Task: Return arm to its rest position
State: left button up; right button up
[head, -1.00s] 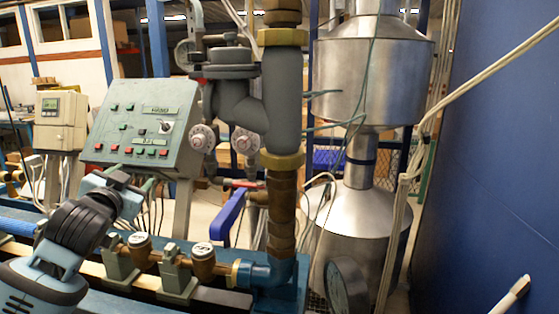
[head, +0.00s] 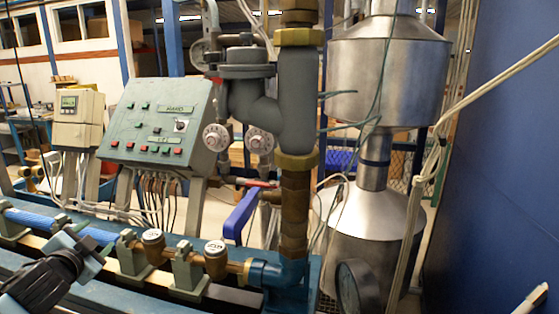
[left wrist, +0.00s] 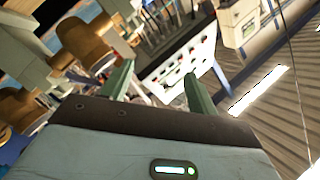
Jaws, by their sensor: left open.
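My left arm comes in at the lower left of the head view, and its gripper (head: 82,248) is low there, in front of the pipe rail. In the left wrist view its two green fingers (left wrist: 158,86) stand apart with nothing between them. The grey-green control panel (head: 150,125) with buttons and a dial stands behind and above the gripper, clear of it. The panel also shows tilted in the left wrist view (left wrist: 178,68), beyond the fingers. My right gripper is not in view.
A blue bench rail carries the pipe with brass meters (head: 153,245). A blue lever handle (head: 241,215) sticks out beside the thick vertical pipe (head: 297,100). A steel tank (head: 388,80) and a round gauge (head: 352,287) are at the right. A small meter box (head: 79,120) stands left.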

pick_arm(q)
jog(key=s+d+f+m+g+h, duration=0.1)
jog(key=s+f, duration=0.2)
jog(key=f, duration=0.4)
jog(key=s+d+f+m+g+h, duration=0.1)
jog(key=s+f, duration=0.3)
jog(key=f, duration=0.3)
jog(key=s+d+f+m+g+h, duration=0.25)
jog(key=s+f+g, duration=0.25)
jog(key=s+f, duration=1.7)
jog(key=s+d+f+n, duration=0.1)
jog(key=d+n, duration=0.4)
jog(key=d, duration=0.5)
jog(key=s+d+n+t, duration=0.1)
jog(key=s+d+n, duration=0.3)
jog(key=d, duration=0.6)
jog(key=shift+s+d+f+n, duration=0.2)
jog(key=shift+f+n, duration=0.2)
jog(key=shift+n, duration=0.15)
jog(key=shift+a+h, duration=0.1)
jog(key=shift+h, duration=0.15)
